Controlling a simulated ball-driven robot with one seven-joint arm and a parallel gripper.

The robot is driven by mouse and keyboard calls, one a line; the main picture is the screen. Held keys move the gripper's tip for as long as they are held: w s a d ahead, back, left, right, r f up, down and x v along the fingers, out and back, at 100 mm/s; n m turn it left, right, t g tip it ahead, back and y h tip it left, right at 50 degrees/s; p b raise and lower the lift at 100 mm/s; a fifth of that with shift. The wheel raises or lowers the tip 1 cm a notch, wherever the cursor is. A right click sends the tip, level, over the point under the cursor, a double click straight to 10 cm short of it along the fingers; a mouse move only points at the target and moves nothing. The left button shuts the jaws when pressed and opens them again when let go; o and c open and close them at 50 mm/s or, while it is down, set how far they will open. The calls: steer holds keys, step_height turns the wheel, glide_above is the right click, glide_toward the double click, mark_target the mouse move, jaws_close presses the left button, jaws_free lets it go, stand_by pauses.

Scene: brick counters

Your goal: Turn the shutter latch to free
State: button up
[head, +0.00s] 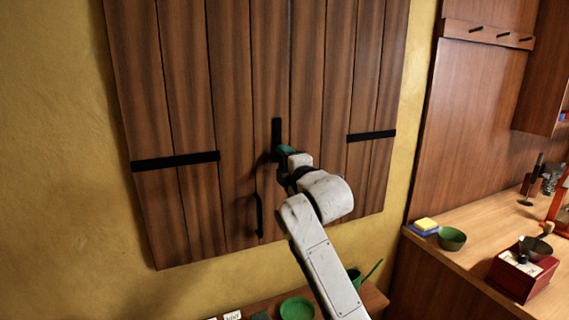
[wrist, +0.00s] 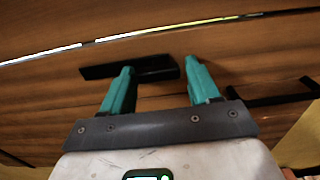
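The closed wooden shutter (head: 230,60) has a black latch bar (head: 277,130) near its middle, which stands upright along the boards in the head view. The wrist view shows the latch (wrist: 150,68) lying alongside a bright gap between boards. My gripper (head: 286,151) is at the latch's lower part and hides it there in the head view. In the wrist view my gripper's (wrist: 158,67) two teal fingers are spread apart and empty. The left finger overlaps the bar and the right fingertip is by its right end. I cannot tell whether they touch it.
A black handle (head: 259,215) is on the shutter below and left of the latch. Black straps (head: 175,161) cross both sides. A low shelf with a green bowl (head: 297,309) is below. A counter (head: 480,243) with a red grinder (head: 522,272) stands at the right.

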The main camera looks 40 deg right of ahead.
steer(key=shift+o, duration=1.3)
steer(key=shift+s, duration=0.1)
steer(key=b+v, duration=0.2)
steer(key=v, duration=0.8)
steer(key=shift+s, duration=0.35)
steer(key=shift+r, duration=0.1)
steer(key=s+a+f+m+g+y, duration=0.1)
steer(key=s+a+f+m+g, duration=0.15)
steer(key=f, duration=0.65)
steer(key=s+a+f+m+g+y, duration=0.1)
steer(key=s+a+f+m+g, duration=0.2)
steer(key=f, duration=0.6)
steer(key=s+a+f+m+g+y, duration=0.1)
steer(key=s+a+f+m+g, duration=0.2)
steer(key=f, duration=0.6)
steer(key=s+a+f+m+g, duration=0.2)
steer(key=s+f, duration=0.3)
steer(key=s, duration=0.4)
steer(key=s+a+f+m+g+y, duration=0.1)
steer(key=s+a+f+m+g, duration=0.1)
steer(key=s+f, duration=0.4)
steer(key=s+a+f+m+g, duration=0.2)
steer(key=s+f, duration=0.4)
steer(key=s, duration=0.5)
steer(key=shift+s+m+g+y, duration=0.4)
steer(key=shift+m+g, duration=0.15)
steer(key=shift+g, duration=0.4)
